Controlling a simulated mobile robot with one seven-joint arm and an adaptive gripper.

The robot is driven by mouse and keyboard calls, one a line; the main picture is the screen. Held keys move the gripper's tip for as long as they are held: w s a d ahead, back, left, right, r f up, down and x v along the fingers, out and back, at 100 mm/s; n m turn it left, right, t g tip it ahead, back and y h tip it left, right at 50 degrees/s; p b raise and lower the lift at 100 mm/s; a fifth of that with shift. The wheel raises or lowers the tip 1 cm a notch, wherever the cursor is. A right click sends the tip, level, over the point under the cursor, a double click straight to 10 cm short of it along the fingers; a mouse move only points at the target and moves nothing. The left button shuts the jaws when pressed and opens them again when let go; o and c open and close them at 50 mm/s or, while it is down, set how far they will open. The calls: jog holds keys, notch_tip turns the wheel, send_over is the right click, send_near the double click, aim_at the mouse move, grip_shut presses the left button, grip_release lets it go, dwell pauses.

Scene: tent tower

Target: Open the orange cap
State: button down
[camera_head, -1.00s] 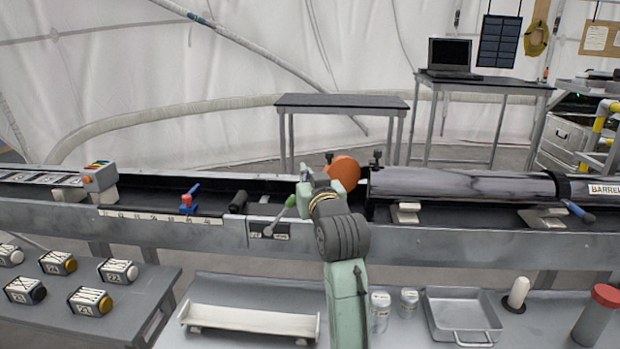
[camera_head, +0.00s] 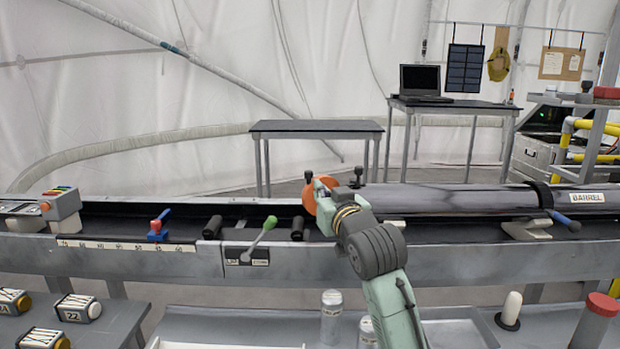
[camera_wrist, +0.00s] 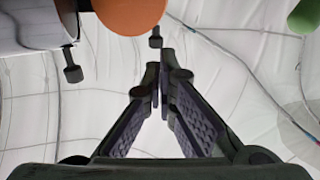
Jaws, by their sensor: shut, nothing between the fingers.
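The orange cap (camera_head: 309,198) is a round disc near the left end of the grey barrel (camera_head: 450,197), and my gripper partly hides it. In the wrist view the cap (camera_wrist: 130,14) is cut off by the top edge, just beyond my fingers and beside the barrel end (camera_wrist: 35,25). My gripper (camera_head: 322,188) is just right of the cap in the head view. In the wrist view my gripper's (camera_wrist: 158,78) fingertips are together with nothing between them. The fingers appear apart from the cap. I cannot tell how far the cap stands from the barrel mouth.
Two black knobs stand near the cap, a left knob (camera_head: 308,176) and a right knob (camera_head: 358,172). A green-tipped lever (camera_head: 269,224) rises from the rail front at left. A blue-handled lever (camera_head: 565,219) is at right. Canisters (camera_head: 331,312) stand on the lower bench.

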aim_at(306, 176)
jog(key=p+x, duration=0.2)
jog(key=x, duration=0.6)
jog(key=shift+w+f, duration=0.1)
jog(key=shift+w, duration=0.05)
jog(key=shift+w+a+m+h, duration=0.3)
jog(key=shift+a+m+h, duration=0.1)
jog(key=shift+h, duration=0.2)
jog(key=shift+w, duration=0.1)
jog(key=w+a+m+h+p, duration=0.2)
jog(key=w+h, duration=0.1)
jog(key=w, duration=0.3)
jog(key=shift+w+t, duration=0.2)
jog(key=shift+t, duration=0.2)
jog(key=shift+a, duration=0.1)
